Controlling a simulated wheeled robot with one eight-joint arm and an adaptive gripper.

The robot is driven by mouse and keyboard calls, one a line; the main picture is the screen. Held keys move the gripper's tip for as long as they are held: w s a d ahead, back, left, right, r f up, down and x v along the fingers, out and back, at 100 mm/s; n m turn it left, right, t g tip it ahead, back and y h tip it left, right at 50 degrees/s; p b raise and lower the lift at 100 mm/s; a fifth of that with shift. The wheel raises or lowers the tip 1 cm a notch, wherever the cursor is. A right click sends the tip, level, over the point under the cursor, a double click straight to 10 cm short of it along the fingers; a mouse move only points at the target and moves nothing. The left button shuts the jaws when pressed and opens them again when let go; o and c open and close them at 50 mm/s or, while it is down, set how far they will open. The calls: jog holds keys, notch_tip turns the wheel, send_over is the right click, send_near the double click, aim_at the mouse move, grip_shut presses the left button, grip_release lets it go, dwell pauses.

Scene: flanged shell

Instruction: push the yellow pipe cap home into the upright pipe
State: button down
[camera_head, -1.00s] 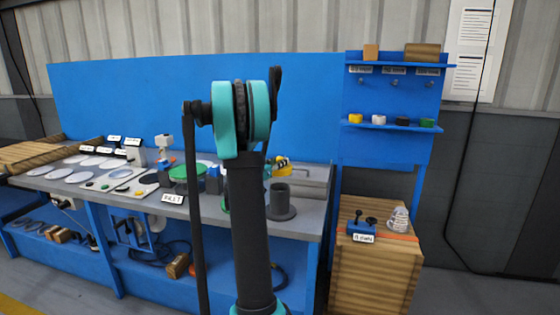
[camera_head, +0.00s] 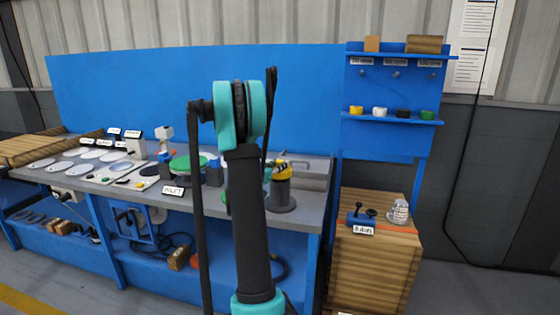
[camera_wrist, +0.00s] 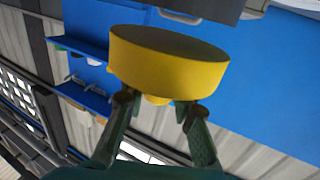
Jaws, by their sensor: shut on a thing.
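The yellow pipe cap (camera_head: 284,173) is at the top of the upright dark grey pipe (camera_head: 282,195) on the bench. The pipe's mouth is hidden, and I cannot tell whether the cap is touching it, resting on it or partly in it. In the wrist view the cap (camera_wrist: 170,66) is a thick yellow disc with a dark face. My gripper (camera_wrist: 158,104) is shut on the cap, with a green finger at each side of its near edge. In the head view my arm hides most of the gripper.
The blue-framed bench (camera_head: 318,207) carries discs, labels and a green round plate (camera_head: 188,163) left of my arm. A grey case (camera_head: 308,178) lies behind the pipe. A blue shelf (camera_head: 395,119) holds several small caps. A wooden crate (camera_head: 370,265) stands at right.

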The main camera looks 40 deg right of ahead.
aim_at(280, 174)
jog(key=shift+f, duration=0.45)
jog(key=shift+f, duration=1.85)
dwell(0.9)
jog(key=c, duration=1.2)
grip_release()
jog(key=shift+o, duration=0.2)
jog(key=v, duration=1.2)
